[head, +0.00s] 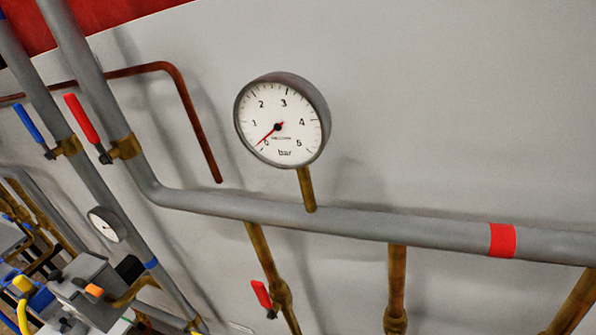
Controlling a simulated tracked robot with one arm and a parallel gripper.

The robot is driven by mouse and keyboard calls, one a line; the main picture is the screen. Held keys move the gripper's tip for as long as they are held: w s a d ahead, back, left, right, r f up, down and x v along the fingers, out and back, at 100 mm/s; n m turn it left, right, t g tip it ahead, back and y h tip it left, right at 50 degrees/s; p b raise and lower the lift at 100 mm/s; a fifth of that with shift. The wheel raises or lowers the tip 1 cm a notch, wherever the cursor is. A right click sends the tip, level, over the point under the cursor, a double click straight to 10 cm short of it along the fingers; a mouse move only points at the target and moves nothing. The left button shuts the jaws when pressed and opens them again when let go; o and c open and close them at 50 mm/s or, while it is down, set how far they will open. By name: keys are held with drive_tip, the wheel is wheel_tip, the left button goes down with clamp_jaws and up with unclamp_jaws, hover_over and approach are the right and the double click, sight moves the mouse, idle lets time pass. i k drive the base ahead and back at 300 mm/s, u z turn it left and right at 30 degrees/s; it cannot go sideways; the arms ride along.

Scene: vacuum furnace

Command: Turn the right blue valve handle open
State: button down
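One blue valve handle (28,124) shows at the far left. It sits on a brass valve body (68,146) on a grey pipe (93,183) and points up and left, roughly along the pipe. A red handle (82,119) on the neighbouring pipe is close to its right. I cannot tell whether this blue handle is the right one of a pair, as no second blue lever is clear in view. My gripper is not in view, so its state and distance from the handle do not show.
A large pressure gauge (281,120) stands above a grey pipe (350,217) that crosses the middle. Another red handle (262,296) hangs below. A smaller gauge (106,225) and cluttered equipment (95,285) fill the lower left. The wall at upper right is bare.

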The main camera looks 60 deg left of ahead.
sight(25, 225)
drive_tip(key=u, duration=3.3)
drive_tip(key=k, duration=0.85)
drive_tip(key=u, duration=0.05)
drive_tip(key=i, duration=0.85)
drive_tip(key=z, duration=0.1)
